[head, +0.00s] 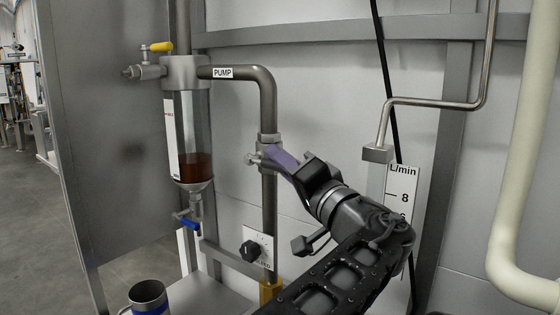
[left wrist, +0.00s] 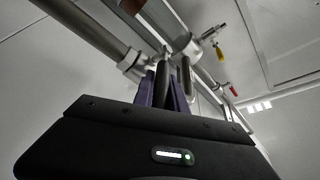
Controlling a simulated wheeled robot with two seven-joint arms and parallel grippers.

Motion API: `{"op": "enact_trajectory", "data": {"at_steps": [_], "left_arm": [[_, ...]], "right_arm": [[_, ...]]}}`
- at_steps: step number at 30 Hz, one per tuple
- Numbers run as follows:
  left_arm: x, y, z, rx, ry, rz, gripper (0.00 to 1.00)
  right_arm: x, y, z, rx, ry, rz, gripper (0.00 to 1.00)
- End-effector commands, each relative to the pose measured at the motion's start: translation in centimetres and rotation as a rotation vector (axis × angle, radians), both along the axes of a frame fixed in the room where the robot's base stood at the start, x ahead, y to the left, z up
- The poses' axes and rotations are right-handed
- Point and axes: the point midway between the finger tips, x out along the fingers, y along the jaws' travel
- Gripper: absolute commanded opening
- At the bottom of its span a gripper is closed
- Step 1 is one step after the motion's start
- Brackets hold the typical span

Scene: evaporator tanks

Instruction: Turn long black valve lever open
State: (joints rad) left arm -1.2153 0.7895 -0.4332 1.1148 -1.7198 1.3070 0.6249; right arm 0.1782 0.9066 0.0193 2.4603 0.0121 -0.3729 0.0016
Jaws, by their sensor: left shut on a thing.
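My left gripper (head: 282,158) has purple fingers and reaches up to the valve fitting (head: 266,154) on the vertical grey pipe below the PUMP label. It is shut on the long black valve lever, which the fingers hide in the head view. In the left wrist view, the dark lever (left wrist: 161,83) shows between the two purple fingers, just in front of the metal pipe fitting (left wrist: 133,62). The lever's full length and exact angle cannot be told. My right gripper is not in view.
Left of the pipe is a glass vessel (head: 195,135) with brown liquid, a yellow-handled valve (head: 161,47) above and a blue-handled valve (head: 187,221) below. A black knob (head: 250,251) is below the gripper. A flow meter (head: 400,190) and a cream pipe (head: 530,170) are to the right.

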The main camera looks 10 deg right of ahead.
Motion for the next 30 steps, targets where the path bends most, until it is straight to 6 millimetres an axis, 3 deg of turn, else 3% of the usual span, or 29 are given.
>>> {"op": "enact_trajectory", "data": {"at_steps": [14, 30], "left_arm": [[0.0, -0.1, -0.5, 0.028, -0.025, 0.0, 0.0], [0.1, 0.0, -2.7, 0.271, -0.263, -0.001, 0.0]], "right_arm": [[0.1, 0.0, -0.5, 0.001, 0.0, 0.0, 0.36], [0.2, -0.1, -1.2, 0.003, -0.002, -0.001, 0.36]]}}
